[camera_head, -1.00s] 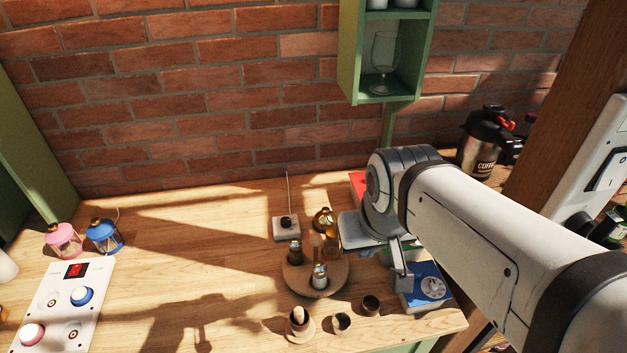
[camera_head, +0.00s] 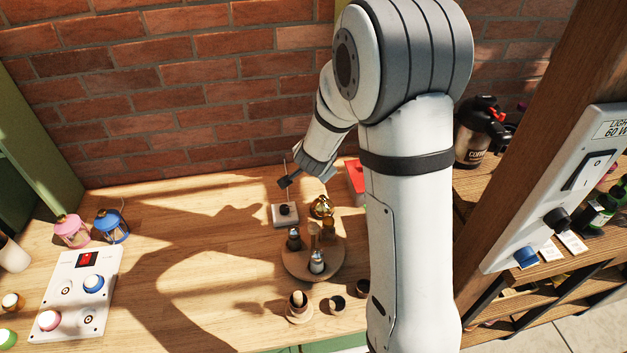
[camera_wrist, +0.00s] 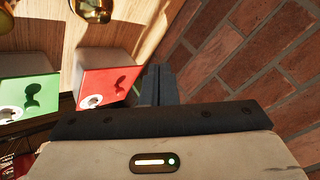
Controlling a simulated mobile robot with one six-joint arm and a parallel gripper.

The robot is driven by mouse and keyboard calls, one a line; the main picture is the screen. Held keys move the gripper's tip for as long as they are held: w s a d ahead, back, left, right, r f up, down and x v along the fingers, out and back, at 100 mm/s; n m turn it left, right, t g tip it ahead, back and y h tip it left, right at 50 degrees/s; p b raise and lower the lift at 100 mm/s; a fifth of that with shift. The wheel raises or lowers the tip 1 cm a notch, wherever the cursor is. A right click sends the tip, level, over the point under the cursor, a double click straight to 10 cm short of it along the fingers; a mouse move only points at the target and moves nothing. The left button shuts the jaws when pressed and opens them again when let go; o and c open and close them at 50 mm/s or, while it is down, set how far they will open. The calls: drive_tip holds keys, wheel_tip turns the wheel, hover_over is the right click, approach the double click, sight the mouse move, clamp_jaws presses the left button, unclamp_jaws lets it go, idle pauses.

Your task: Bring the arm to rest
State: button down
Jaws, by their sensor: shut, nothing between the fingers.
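My gripper (camera_head: 287,180) hangs from my bent arm near the brick wall, above the back of the wooden table (camera_head: 190,245). Its dark fingers are together with nothing between them. In the wrist view the shut fingers (camera_wrist: 159,85) stand in the middle, beside a red box (camera_wrist: 110,80) and the brick wall. In the head view my forearm covers much of the right part of the table.
A round wooden tray (camera_head: 290,262) with several small bottles stands below and right of the gripper. A small white box with a thin rod (camera_head: 284,215) lies under it. Lanterns (camera_head: 111,226) and a control panel (camera_head: 80,300) are at left. A coffee jug (camera_head: 474,135) stands right.

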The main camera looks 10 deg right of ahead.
sight(321, 199)
drive_tip(key=f+b, duration=0.2)
drive_tip(key=f, duration=0.2)
drive_tip(key=d+f+m+h+b, duration=0.1)
drive_tip(key=f+b, duration=0.2)
drive_tip(key=f, duration=0.1)
drive_tip(key=w+d+f+m+h+b, duration=0.1)
drive_tip(key=f+b, duration=0.1)
drive_tip(key=f, duration=0.2)
drive_tip(key=shift+d+f+b, duration=0.15)
drive_tip(key=shift+f+b, duration=0.1)
drive_tip(key=shift+b, duration=0.15)
idle(1.6)
drive_tip(key=shift+f+b, duration=0.35)
drive_tip(key=shift+f, duration=0.1)
drive_tip(key=shift+r, duration=0.1)
idle(0.4)
drive_tip(key=shift+r+p, duration=0.4)
drive_tip(key=shift+p, duration=0.1)
